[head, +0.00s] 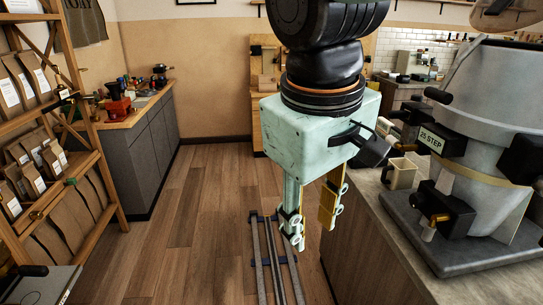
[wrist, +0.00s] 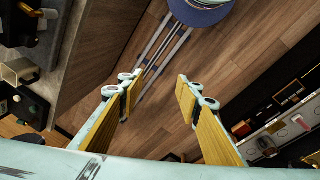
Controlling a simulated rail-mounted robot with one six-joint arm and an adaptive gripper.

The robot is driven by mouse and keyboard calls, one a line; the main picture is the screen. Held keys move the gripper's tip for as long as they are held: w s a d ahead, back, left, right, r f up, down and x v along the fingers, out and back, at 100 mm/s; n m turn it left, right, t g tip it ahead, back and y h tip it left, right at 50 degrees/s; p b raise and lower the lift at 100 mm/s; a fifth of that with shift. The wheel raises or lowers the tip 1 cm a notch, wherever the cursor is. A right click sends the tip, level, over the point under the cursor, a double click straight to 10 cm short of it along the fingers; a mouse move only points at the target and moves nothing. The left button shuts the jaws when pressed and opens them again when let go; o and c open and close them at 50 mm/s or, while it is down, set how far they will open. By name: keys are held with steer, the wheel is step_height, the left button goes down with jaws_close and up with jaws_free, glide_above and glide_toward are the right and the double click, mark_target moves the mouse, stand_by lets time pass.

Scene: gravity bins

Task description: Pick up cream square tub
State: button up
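The cream square tub (head: 402,174) stands on the counter at the right in the head view, beside the large grey machine. It also shows at the left edge of the wrist view (wrist: 19,71). My gripper (head: 310,225) hangs over the open floor, to the left of the counter and apart from the tub. In the wrist view, my gripper (wrist: 158,92) has its two yellow-padded fingers spread wide with only floor between them. It is open and empty.
The counter (head: 365,235) edge lies just right of my gripper. The grey machine (head: 480,140) with black knobs stands close behind and right of the tub. A wooden shelf with paper bags (head: 40,160) is at the left. Floor rails (head: 272,265) run below.

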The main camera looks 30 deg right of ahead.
steer(key=w+d+f+n+g+h+p, duration=0.1)
steer(key=w+d+f+n+g+h, duration=0.15)
steer(key=w+d, duration=0.55)
steer(key=w+d+f+n+g+h+p, duration=0.1)
steer(key=w+d+g+h+p, duration=0.2)
steer(key=d, duration=0.8)
steer(key=w+d+f+n+g+h, duration=0.2)
steer(key=w+d+g, duration=0.1)
steer(key=w+d, duration=0.6)
steer(key=n+h+p, duration=0.3)
steer(key=n+h, duration=0.4)
glide_toward(383, 173)
steer(key=v, duration=0.3)
steer(key=shift+f, duration=0.25)
steer(key=shift+b+x, duration=0.4)
steer(key=shift+x, duration=3.85)
steer(key=shift+r, duration=0.15)
steer(key=shift+b+x, duration=0.4)
steer(key=shift+x, duration=2.2)
steer(key=shift+w, duration=0.1)
steer(key=shift+c, duration=0.8)
